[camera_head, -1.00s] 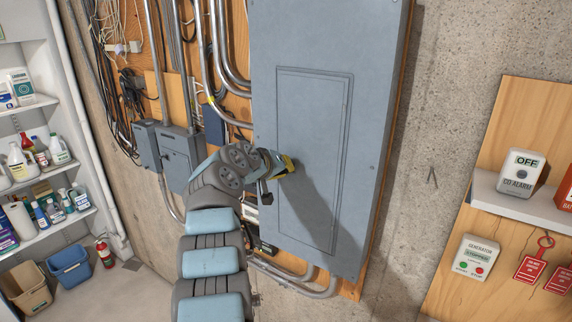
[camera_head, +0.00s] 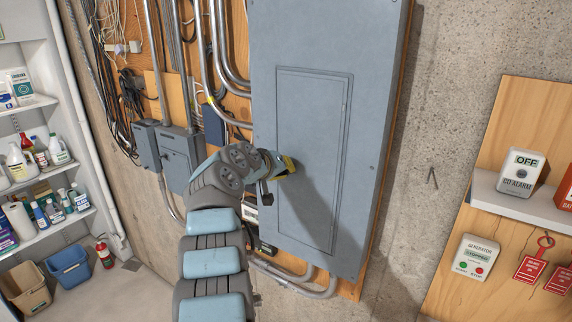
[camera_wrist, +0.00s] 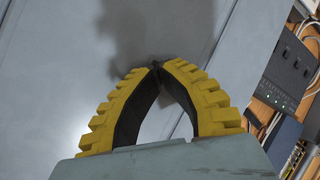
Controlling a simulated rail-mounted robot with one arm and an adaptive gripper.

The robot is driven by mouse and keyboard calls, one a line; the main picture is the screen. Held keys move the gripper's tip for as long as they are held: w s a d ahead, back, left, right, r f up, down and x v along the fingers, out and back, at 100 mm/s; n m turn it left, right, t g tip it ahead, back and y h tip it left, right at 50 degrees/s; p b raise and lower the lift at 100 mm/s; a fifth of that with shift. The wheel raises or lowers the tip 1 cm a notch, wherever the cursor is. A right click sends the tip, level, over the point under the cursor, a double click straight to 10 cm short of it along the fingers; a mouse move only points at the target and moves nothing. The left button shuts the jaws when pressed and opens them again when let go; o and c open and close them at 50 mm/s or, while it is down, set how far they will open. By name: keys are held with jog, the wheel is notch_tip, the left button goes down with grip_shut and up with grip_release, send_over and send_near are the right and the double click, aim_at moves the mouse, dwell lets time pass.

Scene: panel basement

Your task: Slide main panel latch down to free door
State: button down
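The main panel (camera_head: 365,100) is a large grey metal cabinet on the wall, with its door (camera_head: 312,150) flush in the frame. The door looks closed. My gripper (camera_head: 292,165), with yellow ribbed fingers, is at the door's left edge, about mid-height. The wrist view shows my gripper (camera_wrist: 154,66) with its fingertips together and a gap between the fingers lower down. The grey panel surface (camera_wrist: 60,50) lies just beyond the tips. The latch cannot be made out; the fingers or my arm may hide it. I cannot tell whether the tips touch the panel.
Smaller grey boxes (camera_head: 182,155) and conduits (camera_head: 228,50) are left of the panel. A CO alarm (camera_head: 521,172) and a generator switch box (camera_head: 475,257) are on the right. Shelves (camera_head: 45,165) of bottles stand at far left.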

jog(key=shift+s+a+f+b, duration=0.1)
jog(key=shift+s+a+b, duration=0.5)
jog(key=shift+b, duration=1.6)
jog(key=shift+s+a+b, duration=0.2)
jog(key=shift+s+b, duration=0.1)
jog(key=shift+b, duration=0.5)
jog(key=shift+s+a+b, duration=0.65)
jog(key=shift+s+b, duration=0.35)
jog(key=shift+b, duration=0.3)
jog(key=shift+s+a+b, duration=0.6)
jog(key=shift+s+b, duration=0.4)
jog(key=shift+b, duration=0.3)
